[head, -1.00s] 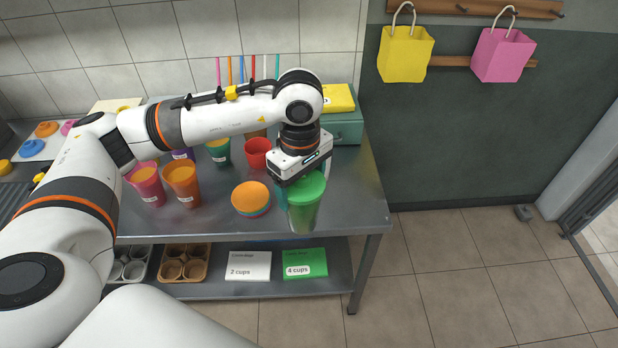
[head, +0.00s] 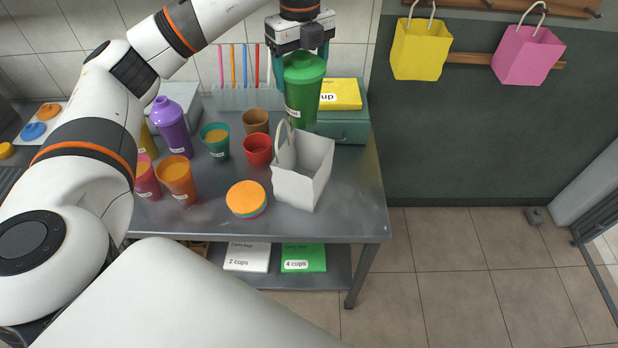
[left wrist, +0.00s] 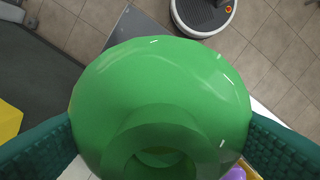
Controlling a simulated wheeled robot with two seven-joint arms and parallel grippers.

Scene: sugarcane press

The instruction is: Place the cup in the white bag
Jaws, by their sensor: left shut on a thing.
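My left gripper (head: 303,62) is shut on a green cup with a green lid (head: 302,98). It holds the cup upright, high above the back right of the table. The white bag (head: 305,180) stands open-topped on the table, with its handles up, below and in front of the cup in the head view. The cup's base appears behind the bag's top edge, outside the bag. In the left wrist view the green lid (left wrist: 160,95) fills the middle between both teal fingers. My right gripper is not in view.
Stacked orange lids (head: 246,198), a red cup (head: 257,149), an orange cup (head: 177,180) and a purple bottle (head: 172,125) stand left of the bag. A teal box (head: 343,126) with a yellow pack is behind. Yellow (head: 420,50) and pink bags (head: 528,55) hang on the wall.

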